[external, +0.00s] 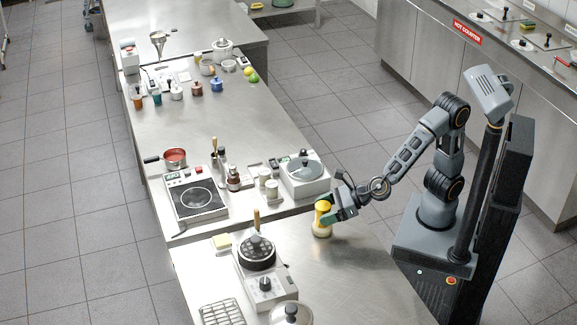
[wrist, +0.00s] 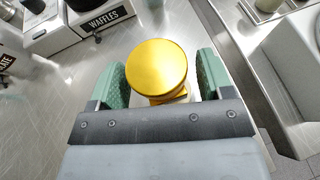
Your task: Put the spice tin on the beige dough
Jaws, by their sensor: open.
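The spice tin (external: 322,208), yellow with a round golden lid, stands upright near the edge of the front steel table. Directly under it is a pale beige mass (external: 321,231), which looks like the dough; the tin appears to rest on it. In the wrist view the golden lid (wrist: 157,64) lies between my green fingers and hides most of what is below. My gripper (external: 336,208) is open around the tin, with a visible gap to the right finger; contact on the left side is hard to tell.
Behind are a pot on a white unit (external: 305,175), small jars (external: 271,188) and a hot plate (external: 195,198). The steel to the tin's right is clear.

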